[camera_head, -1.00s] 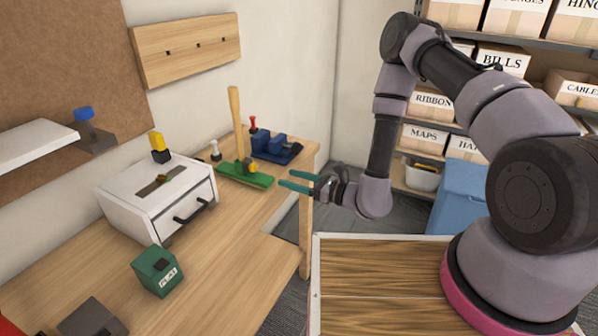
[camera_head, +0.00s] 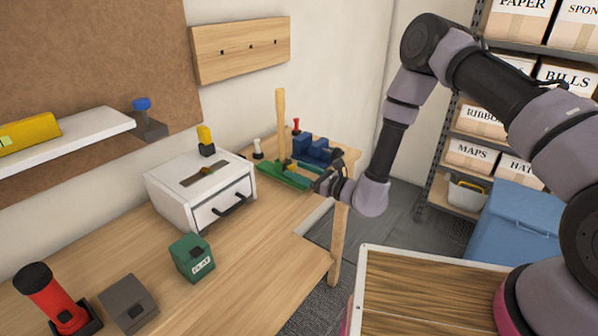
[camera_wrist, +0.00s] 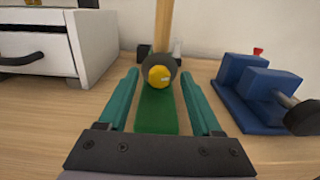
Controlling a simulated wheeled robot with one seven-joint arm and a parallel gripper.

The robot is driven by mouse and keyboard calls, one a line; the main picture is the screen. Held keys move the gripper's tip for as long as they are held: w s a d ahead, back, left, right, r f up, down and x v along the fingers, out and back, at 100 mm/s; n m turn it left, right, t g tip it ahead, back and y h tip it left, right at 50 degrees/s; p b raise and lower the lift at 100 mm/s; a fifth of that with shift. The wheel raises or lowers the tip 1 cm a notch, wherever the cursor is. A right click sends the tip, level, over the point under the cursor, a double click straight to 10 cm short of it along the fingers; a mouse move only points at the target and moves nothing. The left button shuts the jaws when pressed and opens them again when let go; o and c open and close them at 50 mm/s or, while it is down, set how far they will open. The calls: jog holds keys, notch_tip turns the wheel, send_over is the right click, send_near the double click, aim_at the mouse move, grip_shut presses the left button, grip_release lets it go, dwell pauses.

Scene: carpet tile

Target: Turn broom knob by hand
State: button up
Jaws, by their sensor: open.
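The broom's wooden handle (camera_head: 281,125) stands upright from a green base (camera_head: 284,180) near the bench's right end. In the wrist view, the yellow knob (camera_wrist: 159,77) faces me in front of a dark round collar, with the handle (camera_wrist: 163,30) rising behind. My gripper (camera_wrist: 158,74) is open, with one teal finger on each side of the green base (camera_wrist: 157,112) and the knob between or just beyond the tips. Contact cannot be told. In the head view my gripper (camera_head: 296,171) reaches the green base, and the knob is hard to make out.
A blue vise-like tool (camera_wrist: 262,85) stands close on the right. A white drawer box (camera_head: 200,190) stands to the left. A green box (camera_head: 191,257) and a red flashlight-like thing (camera_head: 52,298) are nearer on the bench (camera_head: 245,275).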

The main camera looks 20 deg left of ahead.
grip_shut()
jog(key=shift+m, duration=0.3)
jog(key=m, duration=0.2)
jog(key=shift+m, duration=2.2)
jog(key=shift+w, duration=0.1)
grip_release()
